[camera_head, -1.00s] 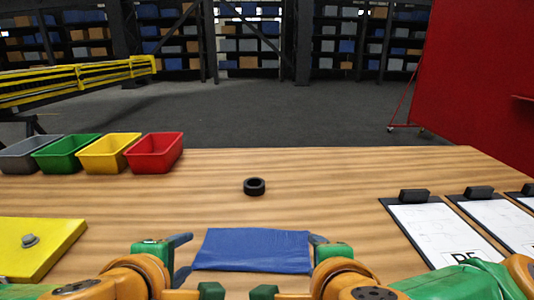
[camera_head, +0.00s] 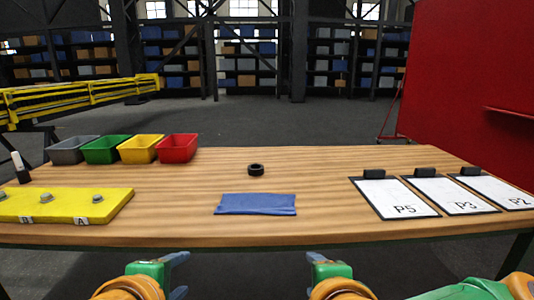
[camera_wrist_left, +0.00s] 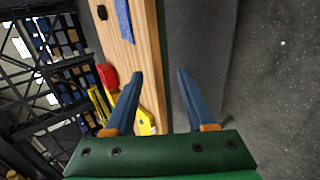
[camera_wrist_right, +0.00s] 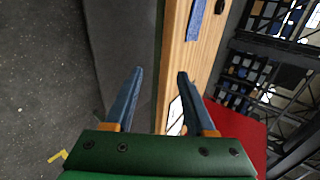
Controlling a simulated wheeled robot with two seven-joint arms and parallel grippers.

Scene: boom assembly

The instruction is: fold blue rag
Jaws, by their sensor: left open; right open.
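The blue rag (camera_head: 256,204) lies flat as a small wide strip near the front middle of the wooden table (camera_head: 330,222). It also shows at the top of the left wrist view (camera_wrist_left: 124,18) and of the right wrist view (camera_wrist_right: 196,18). My left gripper (camera_head: 180,274) is open and empty, in front of the table's near edge, left of the rag. My right gripper (camera_head: 312,272) is open and empty, also in front of the near edge, right of the rag. Both are apart from the rag.
A black ring (camera_head: 256,169) stands behind the rag. Grey, green, yellow and red bins (camera_head: 178,148) line the back left. A yellow board (camera_head: 60,206) with grey knobs lies at left. Clipboards (camera_head: 394,197) lie at right. The table around the rag is clear.

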